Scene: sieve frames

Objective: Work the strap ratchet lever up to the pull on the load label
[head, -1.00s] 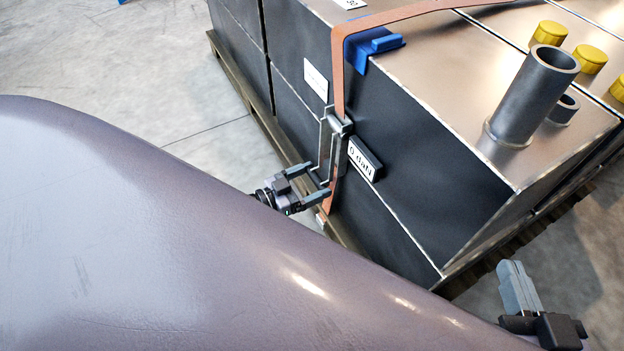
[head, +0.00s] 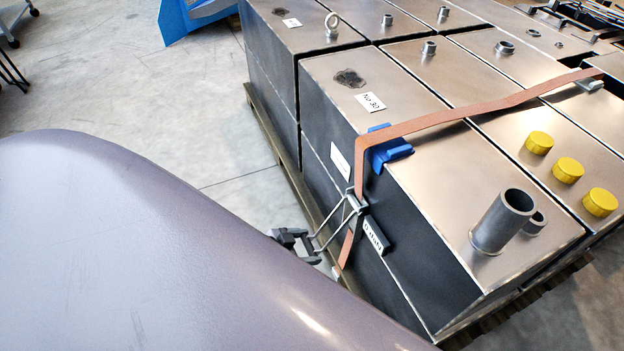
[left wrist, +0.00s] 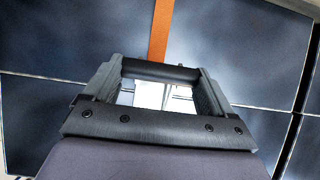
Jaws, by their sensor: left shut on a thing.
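The strap ratchet (head: 355,204) sits on the orange strap (head: 358,168) at the dark side of the load, below the blue corner protector (head: 388,150). Its wire-like lever (head: 328,232) stands out from the load face, sloping down and left. My left gripper (head: 310,246) is shut on the lever's outer end. In the left wrist view a dark crossbar (left wrist: 160,71) spans between the fingers, with the strap behind it. The load label (head: 375,238), a small tag with blurred writing, is just right of the ratchet. My right gripper is out of view.
Metal tanks with yellow caps (head: 568,170) and a pipe stub (head: 502,220) stand on a wooden pallet (head: 268,128). White tags (head: 370,102) mark the tanks. My own large smooth body fills the lower left.

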